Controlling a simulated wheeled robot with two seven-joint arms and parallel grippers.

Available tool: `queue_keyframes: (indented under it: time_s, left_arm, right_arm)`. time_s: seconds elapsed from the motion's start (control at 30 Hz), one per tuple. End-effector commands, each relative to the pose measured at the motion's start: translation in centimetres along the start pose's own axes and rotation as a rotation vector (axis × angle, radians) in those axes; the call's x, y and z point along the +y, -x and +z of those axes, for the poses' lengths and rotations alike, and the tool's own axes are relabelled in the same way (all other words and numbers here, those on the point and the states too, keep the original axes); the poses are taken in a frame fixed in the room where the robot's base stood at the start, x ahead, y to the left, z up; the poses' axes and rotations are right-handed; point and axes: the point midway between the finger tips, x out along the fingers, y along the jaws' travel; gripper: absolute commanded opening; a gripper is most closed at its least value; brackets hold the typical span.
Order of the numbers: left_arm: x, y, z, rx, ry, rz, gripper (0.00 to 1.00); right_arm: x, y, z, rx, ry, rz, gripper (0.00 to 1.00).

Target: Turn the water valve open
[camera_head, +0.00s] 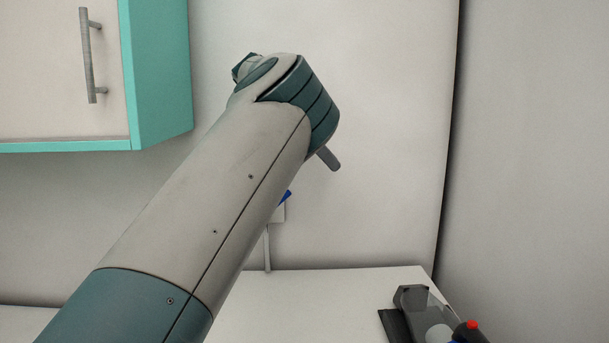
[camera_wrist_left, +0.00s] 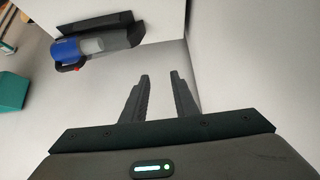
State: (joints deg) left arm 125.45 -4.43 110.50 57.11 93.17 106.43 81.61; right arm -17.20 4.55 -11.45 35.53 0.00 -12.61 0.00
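In the head view, a small blue piece (camera_head: 286,197), which looks like the valve's handle, shows just past the edge of my left arm. A white fitting (camera_head: 279,213) and a thin pipe (camera_head: 267,250) on the back wall are beside and below it. My arm hides the rest, so I cannot tell how the handle is turned. My left gripper (camera_head: 330,160) is above and right of the blue piece in the picture; only a grey finger shows there. In the left wrist view the left gripper (camera_wrist_left: 160,77) has its fingers apart, with nothing between them. My right gripper is not in view.
A grey and black handheld device (camera_head: 430,318) with a red button lies on the white counter (camera_head: 310,300), at right. It also shows in the left wrist view (camera_wrist_left: 95,46). A teal-sided wall cabinet (camera_head: 158,75) hangs upper left. A wall (camera_head: 530,150) closes the right side.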

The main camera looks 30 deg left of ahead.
Motion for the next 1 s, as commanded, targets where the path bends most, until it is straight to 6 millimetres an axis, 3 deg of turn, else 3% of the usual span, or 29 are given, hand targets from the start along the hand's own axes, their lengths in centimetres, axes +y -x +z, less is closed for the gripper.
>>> queue_keyframes:
  time_s: [0.27, 0.6, 0.8, 1.0]
  left_arm:
    - [-1.7, 3.5, 0.3, -0.228, -0.001, 0.047, 0.27]
    - [-4.9, 9.9, 2.4, -0.621, 0.002, 0.023, 0.27]
    - [-5.7, 11.6, 3.1, -0.72, 0.003, -0.005, 0.27]
    - [-5.8, 11.7, 3.3, -0.734, 0.004, -0.01, 0.27]
  right_arm:
    - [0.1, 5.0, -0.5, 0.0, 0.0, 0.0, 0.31]
    - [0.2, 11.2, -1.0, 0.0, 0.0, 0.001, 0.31]
    - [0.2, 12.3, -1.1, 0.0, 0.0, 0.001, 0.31]
    - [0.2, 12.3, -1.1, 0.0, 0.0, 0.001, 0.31]
